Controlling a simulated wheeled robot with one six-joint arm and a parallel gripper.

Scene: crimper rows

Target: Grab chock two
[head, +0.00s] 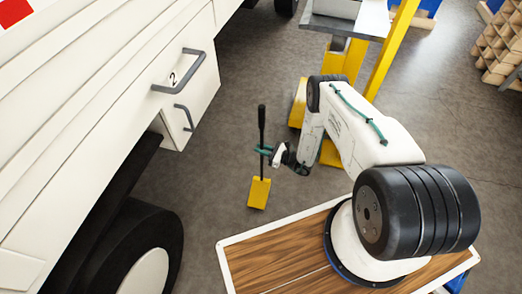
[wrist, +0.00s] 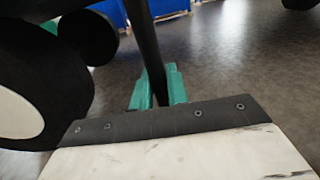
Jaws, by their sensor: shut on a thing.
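The chock is a yellow block (head: 259,193) on a long upright black handle (head: 262,125) in the head view. My gripper (head: 264,150) has green fingers shut around the handle, above the block. In the wrist view the black handle (wrist: 150,50) runs up between my green fingers (wrist: 158,88). The block is hidden there behind my wrist. I cannot tell whether the block touches the floor. A white truck cabinet door with the number 2 (head: 172,77) and a grey handle is to the left of it.
The white truck body (head: 80,110) and a black wheel (head: 135,245) stand close on the left. A yellow stand with a grey top (head: 345,25) is behind my arm. Wooden crates (head: 500,45) are at the far right. Grey floor (head: 215,165) is clear around the chock.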

